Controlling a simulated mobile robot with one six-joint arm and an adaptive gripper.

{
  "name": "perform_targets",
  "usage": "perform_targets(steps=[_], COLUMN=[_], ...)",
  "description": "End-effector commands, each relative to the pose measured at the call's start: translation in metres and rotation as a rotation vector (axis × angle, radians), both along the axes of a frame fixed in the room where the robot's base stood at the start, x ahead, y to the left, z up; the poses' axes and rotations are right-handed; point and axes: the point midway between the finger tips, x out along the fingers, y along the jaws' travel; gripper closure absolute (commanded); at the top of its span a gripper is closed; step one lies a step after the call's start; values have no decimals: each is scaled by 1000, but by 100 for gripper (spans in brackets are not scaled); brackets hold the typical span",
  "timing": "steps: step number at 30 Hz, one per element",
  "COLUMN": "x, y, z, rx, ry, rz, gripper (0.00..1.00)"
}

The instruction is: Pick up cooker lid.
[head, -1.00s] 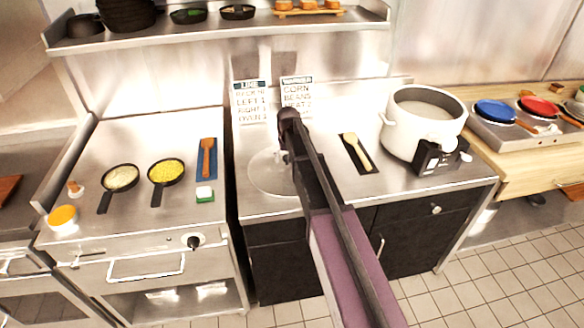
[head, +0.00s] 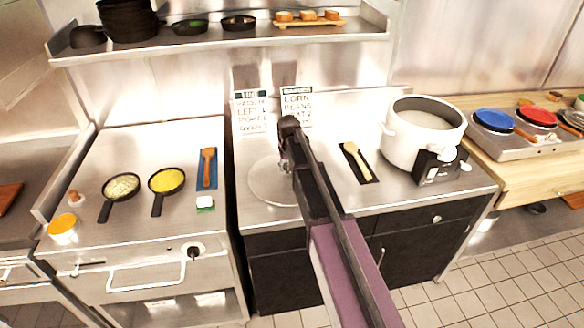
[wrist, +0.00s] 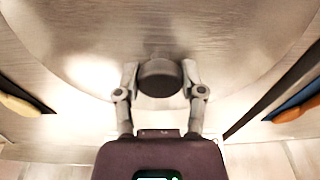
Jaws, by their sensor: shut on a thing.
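The cooker lid (head: 262,184) is a wide, pale, see-through disc over the steel counter, left of the cooker. It fills much of the wrist view (wrist: 90,45), with its dark round knob (wrist: 160,78) in the middle. My gripper (wrist: 160,84) is shut on the knob, one finger on each side. In the head view my gripper (head: 285,166) is partly hidden by my arm, which also covers the lid's right part. I cannot tell whether the lid touches the counter. The white cooker (head: 424,135) stands open at the right of the counter.
A wooden spoon on a dark mat (head: 366,174) lies between the lid and the cooker. Two sign cards (head: 251,112) stand behind the lid. A blue mat (head: 207,168) and two pans (head: 166,181) are on the left counter. A shelf (head: 350,28) runs above.

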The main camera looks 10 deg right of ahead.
Motion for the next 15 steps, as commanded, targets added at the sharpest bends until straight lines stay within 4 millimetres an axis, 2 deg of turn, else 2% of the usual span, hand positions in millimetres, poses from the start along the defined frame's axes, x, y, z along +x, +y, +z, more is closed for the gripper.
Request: perform_targets(steps=[12, 15], x=[0, -30], y=[0, -11], z=[37, 33], rx=[0, 0], ry=[0, 0], rz=[0, -2], gripper=[100, 100])
